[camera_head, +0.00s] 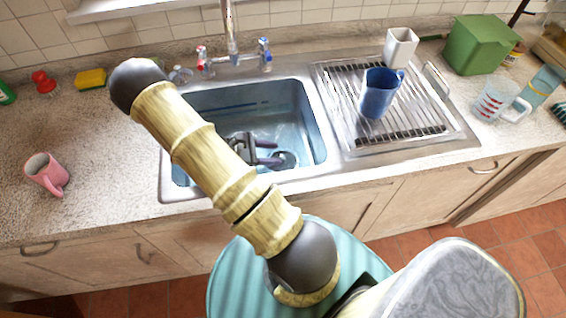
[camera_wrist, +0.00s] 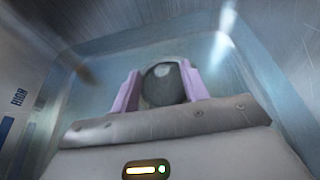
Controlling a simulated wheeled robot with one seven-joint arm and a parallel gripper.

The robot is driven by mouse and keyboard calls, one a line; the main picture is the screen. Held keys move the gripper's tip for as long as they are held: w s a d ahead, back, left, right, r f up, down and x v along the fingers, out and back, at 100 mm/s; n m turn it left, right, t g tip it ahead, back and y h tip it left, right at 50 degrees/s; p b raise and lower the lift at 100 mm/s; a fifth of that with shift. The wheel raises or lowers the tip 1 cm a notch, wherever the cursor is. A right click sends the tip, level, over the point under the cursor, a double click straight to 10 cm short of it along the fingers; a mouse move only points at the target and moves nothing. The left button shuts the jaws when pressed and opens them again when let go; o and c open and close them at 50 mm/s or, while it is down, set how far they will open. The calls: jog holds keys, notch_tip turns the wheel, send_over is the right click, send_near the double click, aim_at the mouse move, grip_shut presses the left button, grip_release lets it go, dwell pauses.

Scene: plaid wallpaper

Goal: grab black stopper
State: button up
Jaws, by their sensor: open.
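The black stopper (camera_head: 287,160) is a dark round piece low in the sink (camera_head: 312,125), toward its right side. In the wrist view the stopper (camera_wrist: 160,86) shows as a dark round shape with a grey patch, between my two purple fingers. My gripper (camera_head: 275,153) is open and reaches down into the sink, with its fingertips close to the stopper's left side in the head view. In the wrist view my gripper (camera_wrist: 159,68) has one finger on either side of the stopper. I cannot tell whether the fingers touch it. The palm hides the near part.
Sink walls stand close around my gripper. The tap (camera_head: 230,35) rises behind the sink. A pink mug (camera_head: 46,174) stands on the left counter.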

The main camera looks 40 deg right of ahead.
aim_at(283, 156)
jog(key=shift+s+d+f, duration=0.25)
jog(key=shift+s+d, duration=0.1)
jog(key=shift+d, duration=0.15)
jog(key=x, duration=0.5)
jog(key=shift+f+p, duration=0.25)
jog(key=shift+p, duration=0.15)
grip_shut()
